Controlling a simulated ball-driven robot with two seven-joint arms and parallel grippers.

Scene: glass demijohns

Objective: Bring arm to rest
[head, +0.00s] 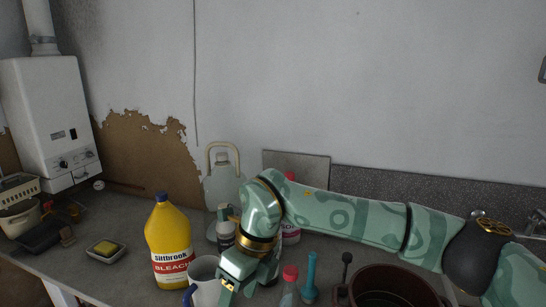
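My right arm, patterned in green, reaches in from the right edge and crosses above the counter. Its gripper (243,281) points down near the bottom centre, just right of the white mug (203,272) in the picture. The wrist hides most of the fingers, so I cannot tell whether they are open or touching anything. My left gripper is not in view.
A yellow bleach bottle (168,244) stands left of the mug.

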